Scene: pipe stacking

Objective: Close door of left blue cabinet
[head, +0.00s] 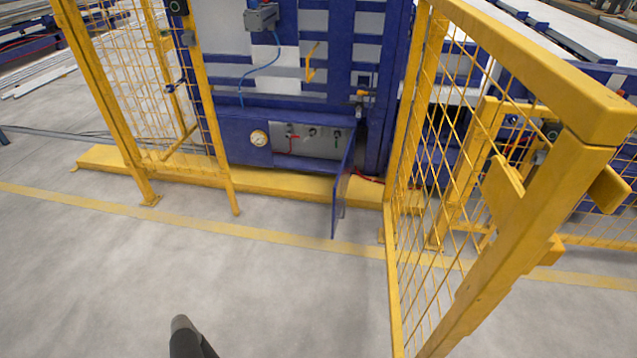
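A blue cabinet (236,152) stands low in the middle of the head view, behind a yellow floor rail. Its door (343,195) is a thin blue panel at the cabinet's right side. The door stands open and juts out toward me, seen almost edge-on. A grey panel (318,147) with a red lever and dark fittings shows inside the opening. A dark rounded tip, apparently part of my gripper (187,335), shows at the bottom edge, well apart from the door. The rest of the gripper is out of view, so its opening cannot be judged.
A yellow mesh gate (470,190) stands open on the right, reaching toward me. Another yellow mesh fence (150,90) stands at the left. The yellow floor rail (275,184) runs in front of the cabinet. The grey floor (270,290) between me and the door is clear.

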